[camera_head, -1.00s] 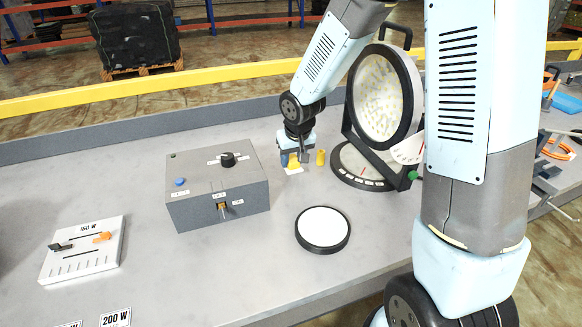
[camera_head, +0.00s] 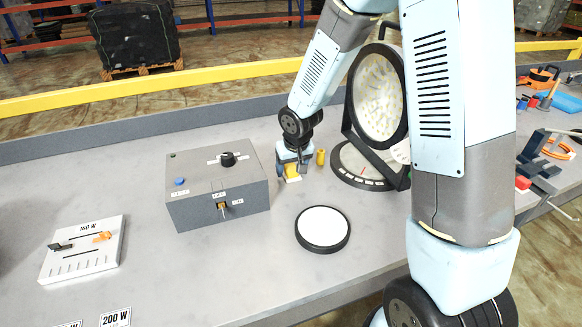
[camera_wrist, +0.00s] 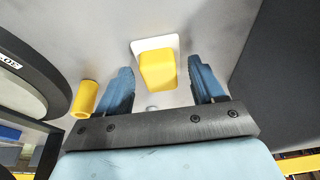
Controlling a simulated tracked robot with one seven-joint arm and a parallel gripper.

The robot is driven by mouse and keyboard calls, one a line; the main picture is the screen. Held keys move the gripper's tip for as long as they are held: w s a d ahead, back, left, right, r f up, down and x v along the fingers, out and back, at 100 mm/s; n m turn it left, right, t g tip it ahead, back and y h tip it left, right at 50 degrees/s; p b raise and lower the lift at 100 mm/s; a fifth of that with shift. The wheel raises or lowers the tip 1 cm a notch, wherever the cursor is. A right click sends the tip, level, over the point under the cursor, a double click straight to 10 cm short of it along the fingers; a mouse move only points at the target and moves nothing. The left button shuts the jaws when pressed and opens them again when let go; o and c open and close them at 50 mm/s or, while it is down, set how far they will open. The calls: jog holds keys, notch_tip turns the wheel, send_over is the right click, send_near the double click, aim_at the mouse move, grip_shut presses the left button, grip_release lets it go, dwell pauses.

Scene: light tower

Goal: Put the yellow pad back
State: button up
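A yellow block (camera_wrist: 157,70), which looks like the yellow pad, sits on a small white square (camera_wrist: 143,45) in the wrist view. My gripper (camera_wrist: 160,64) is open, with one blue finger on each side of the yellow block and gaps visible. In the head view the yellow block (camera_head: 292,173) is low beside the fingers of my gripper (camera_head: 292,160), on the table right of the grey box. The fingers partly hide it there. I cannot tell its exact height relative to the fingertips.
A yellow cylinder (camera_head: 321,157) stands close to the right of my gripper. The round lamp (camera_head: 378,95) on its stand is further right. A grey switch box (camera_head: 217,190) is at the left. A white disc with a black rim (camera_head: 322,227) lies in front.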

jog(key=v, duration=1.2)
jog(key=s+d+r+m+t+h, duration=0.1)
jog(key=s+d+r+m, duration=0.1)
jog(key=s+d+r, duration=1.15)
jog(key=s, duration=0.2)
jog(key=s+d+r+m+t, duration=0.1)
jog(key=s+d+r, duration=0.2)
jog(key=s, duration=0.3)
jog(key=shift+s+d+r, duration=0.2)
jog(key=shift+s+d, duration=0.15)
jog(key=shift+d, duration=0.15)
